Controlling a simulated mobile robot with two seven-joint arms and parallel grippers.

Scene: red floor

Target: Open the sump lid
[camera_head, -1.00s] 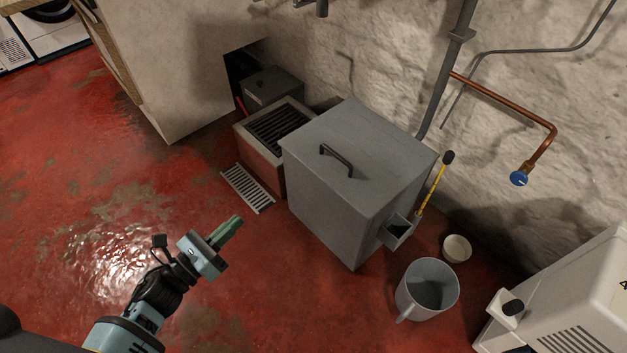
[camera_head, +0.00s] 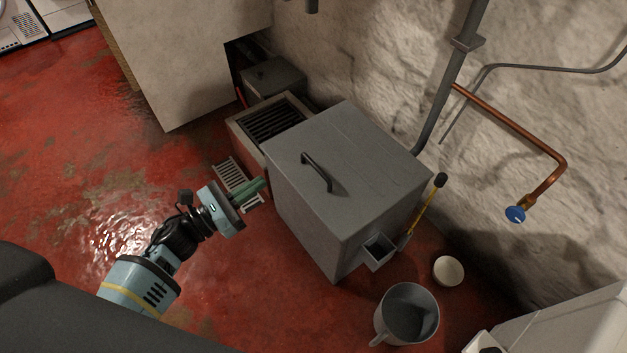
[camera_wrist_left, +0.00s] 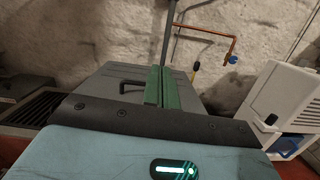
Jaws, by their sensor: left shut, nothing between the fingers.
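A large grey box (camera_head: 322,232) stands on the red floor by the wall. Its flat grey lid (camera_head: 370,150) is closed and carries a dark bar handle (camera_head: 317,171). The lid also shows in the left wrist view (camera_wrist_left: 112,77), with its handle (camera_wrist_left: 131,86). My left gripper (camera_head: 265,186) has green fingers, shut and empty. In the head view it appears just left of the box, apart from the handle. In the left wrist view the fingers (camera_wrist_left: 161,87) overlap the lid, right of the handle. My right gripper is not in view.
A box with a dark grate (camera_head: 275,122) and a smaller dark box (camera_head: 275,77) stand behind. A loose grate (camera_head: 225,171) lies on the floor. A spout (camera_head: 378,250), yellow-handled tool (camera_head: 424,208), bucket (camera_head: 407,313) and bowl (camera_head: 448,270) are right. Floor at left is clear.

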